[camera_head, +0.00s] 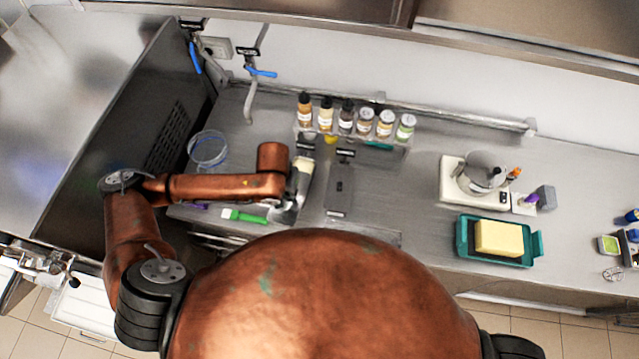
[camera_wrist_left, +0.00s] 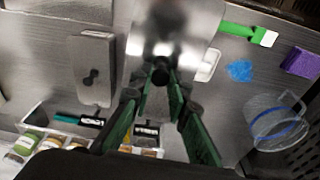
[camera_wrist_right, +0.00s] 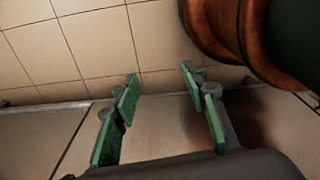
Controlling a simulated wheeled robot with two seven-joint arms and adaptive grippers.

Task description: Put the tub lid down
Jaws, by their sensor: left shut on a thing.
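My left gripper (camera_wrist_left: 161,88) is shut on the dark knob of a shiny metal tub lid (camera_wrist_left: 150,45), in the left wrist view. In the head view the left gripper (camera_head: 299,178) is over the counter's left part, and the lid's metal edge (camera_head: 285,213) shows beside it. Much of the lid is hidden there by the arm. I cannot tell whether the lid touches the counter. A grey rectangular plate with a dark knob (camera_head: 341,188) lies just right; it also shows in the left wrist view (camera_wrist_left: 96,75). My right gripper (camera_wrist_right: 160,88) is open and empty, away from the counter.
A rack of several bottles (camera_head: 352,142) stands behind. A green-handled tool (camera_head: 243,216) and a clear jug (camera_head: 207,150) are left. A scale (camera_head: 460,190) and a teal tray with a yellow block (camera_head: 462,245) are right. Bare counter (camera_head: 405,195) lies between.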

